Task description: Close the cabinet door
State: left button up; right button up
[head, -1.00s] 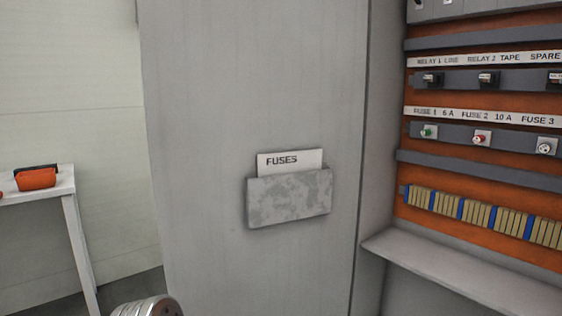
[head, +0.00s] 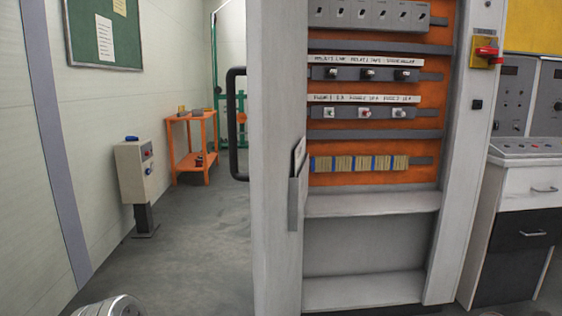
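The grey cabinet door (head: 273,150) stands open in the middle of the head view, seen at a steep angle. Its black bar handle (head: 232,125) sticks out to the left on the outer face. A document pocket (head: 294,205) is on the inner face, seen almost edge-on. To the right of the door is the open cabinet, with an orange back panel (head: 370,180) and a right frame post (head: 473,130). Neither gripper is in view. A rounded metal part of my own arm shows at the bottom left.
A grey pedestal box (head: 134,172) and an orange trolley (head: 188,160) stand to the left beyond the door. A red and yellow switch (head: 487,52) is on the cabinet's right post. A control desk (head: 520,200) stands at the right. Floor left of the door is clear.

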aim_at(275, 70)
jog(key=j+z, duration=0.35)
jog(key=j, duration=0.55)
jog(key=j+z, duration=0.35)
jog(key=j, duration=0.5)
jog(key=k+z, duration=0.15)
jog(key=i, duration=0.2)
jog(key=j+z, duration=0.05)
